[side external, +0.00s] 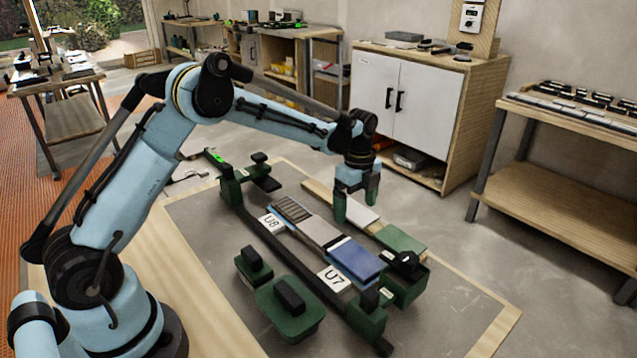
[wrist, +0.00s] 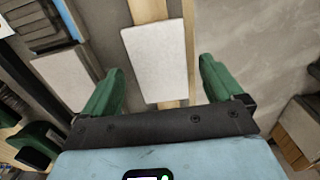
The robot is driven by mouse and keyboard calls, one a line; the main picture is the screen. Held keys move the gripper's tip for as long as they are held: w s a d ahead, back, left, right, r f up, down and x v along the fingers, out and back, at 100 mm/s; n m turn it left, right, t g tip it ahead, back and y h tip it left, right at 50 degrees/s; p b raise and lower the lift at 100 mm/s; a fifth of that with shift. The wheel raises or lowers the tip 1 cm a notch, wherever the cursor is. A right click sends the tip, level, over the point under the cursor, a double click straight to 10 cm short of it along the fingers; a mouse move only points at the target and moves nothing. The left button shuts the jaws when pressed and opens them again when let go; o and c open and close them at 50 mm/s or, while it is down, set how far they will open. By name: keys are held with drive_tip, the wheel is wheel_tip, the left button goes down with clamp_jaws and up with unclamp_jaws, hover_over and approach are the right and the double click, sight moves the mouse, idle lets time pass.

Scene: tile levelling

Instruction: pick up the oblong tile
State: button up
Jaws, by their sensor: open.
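The oblong tile (wrist: 156,62) is pale and rectangular, lying flat on a wooden strip in the wrist view. In the side external view the pale tile (side external: 363,216) shows partly behind my gripper's near finger. My gripper (side external: 357,205) points down with its green fingers apart and empty. In the wrist view the fingers (wrist: 160,78) stand on either side of the tile's near part, with a gap on each side. I cannot tell how high the fingertips are above it.
Left of the strip runs a row with a ribbed dark tile (side external: 291,208), a grey tile (side external: 312,231) and a blue tile (side external: 353,260). A dark rail with U8 and U7 labels (side external: 334,279) lies beside it. A green block (side external: 400,239) sits at the strip's near end.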

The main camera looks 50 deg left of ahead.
sight(356, 212)
drive_tip(key=c, duration=0.9)
drive_tip(key=shift+r, duration=0.15)
wheel_tip(356, 212, up, 4)
drive_tip(key=shift+r, duration=0.1)
drive_tip(key=s+d+r, duration=0.5)
drive_tip(key=d+r, duration=0.1)
drive_tip(key=d, duration=0.4)
drive_tip(key=s+a, duration=0.3)
drive_tip(key=a, duration=0.7)
drive_tip(key=s+a, duration=0.3)
drive_tip(key=a, duration=0.7)
drive_tip(key=shift+f, duration=4.15)
